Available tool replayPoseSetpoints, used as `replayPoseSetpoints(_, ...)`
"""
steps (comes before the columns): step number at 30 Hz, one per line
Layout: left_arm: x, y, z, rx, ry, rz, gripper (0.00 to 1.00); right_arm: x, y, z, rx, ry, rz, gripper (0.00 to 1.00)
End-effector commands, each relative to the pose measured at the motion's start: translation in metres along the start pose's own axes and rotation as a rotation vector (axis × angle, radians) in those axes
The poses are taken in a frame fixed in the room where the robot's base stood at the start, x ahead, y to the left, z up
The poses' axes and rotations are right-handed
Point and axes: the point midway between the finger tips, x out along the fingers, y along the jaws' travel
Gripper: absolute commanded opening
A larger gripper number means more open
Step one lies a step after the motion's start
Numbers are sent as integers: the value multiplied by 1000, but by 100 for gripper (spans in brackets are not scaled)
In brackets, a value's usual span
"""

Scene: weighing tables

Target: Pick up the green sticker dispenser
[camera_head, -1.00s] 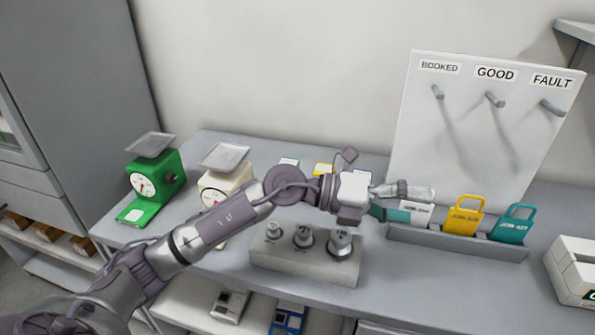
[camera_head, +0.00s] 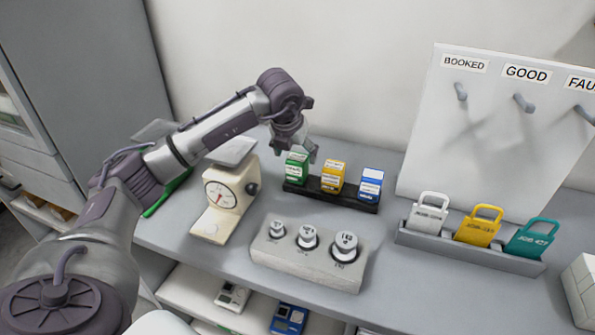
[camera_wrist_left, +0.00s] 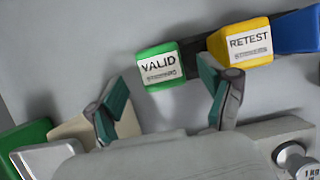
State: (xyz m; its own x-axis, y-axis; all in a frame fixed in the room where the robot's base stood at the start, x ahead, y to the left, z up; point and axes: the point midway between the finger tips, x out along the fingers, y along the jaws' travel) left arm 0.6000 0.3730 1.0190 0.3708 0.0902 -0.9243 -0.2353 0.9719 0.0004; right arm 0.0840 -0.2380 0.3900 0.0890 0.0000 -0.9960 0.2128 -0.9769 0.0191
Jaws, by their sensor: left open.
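The green sticker dispenser (camera_head: 297,168) stands at the left end of a dark rack (camera_head: 333,196) on the table. In the left wrist view the green dispenser (camera_wrist_left: 159,68) shows a white label reading VALID. My left gripper (camera_head: 306,146) is just above the green dispenser in the head view and partly overlaps its top. In the left wrist view the left gripper (camera_wrist_left: 165,97) has its two fingers spread wide, with the green dispenser beyond and between them. The gripper is empty. My right gripper is not in view.
A yellow dispenser (camera_head: 333,177) labelled RETEST and a blue one (camera_head: 370,185) stand close to the right. A cream scale (camera_head: 226,190) is to the left. A block of weights (camera_head: 306,262) is in front. Job tags (camera_head: 479,225) stand at right.

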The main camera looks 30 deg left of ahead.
Motion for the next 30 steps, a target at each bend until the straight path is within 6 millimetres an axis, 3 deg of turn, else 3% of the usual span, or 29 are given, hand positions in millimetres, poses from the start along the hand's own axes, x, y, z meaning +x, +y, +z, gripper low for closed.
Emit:
replayPoseSetpoints(7,18,0,0,1,3,0,81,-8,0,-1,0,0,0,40)
replayPoseSetpoints(15,56,-1,0,1,1,-2,81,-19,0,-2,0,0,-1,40)
replayPoseSetpoints(23,62,-1,-1,2,0,-2,81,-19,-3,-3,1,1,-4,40)
replayPoseSetpoints(24,62,0,-1,2,0,-2,80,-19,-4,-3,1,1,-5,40)
replayPoseSetpoints(30,61,0,-1,1,0,-1,46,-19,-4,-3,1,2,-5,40)
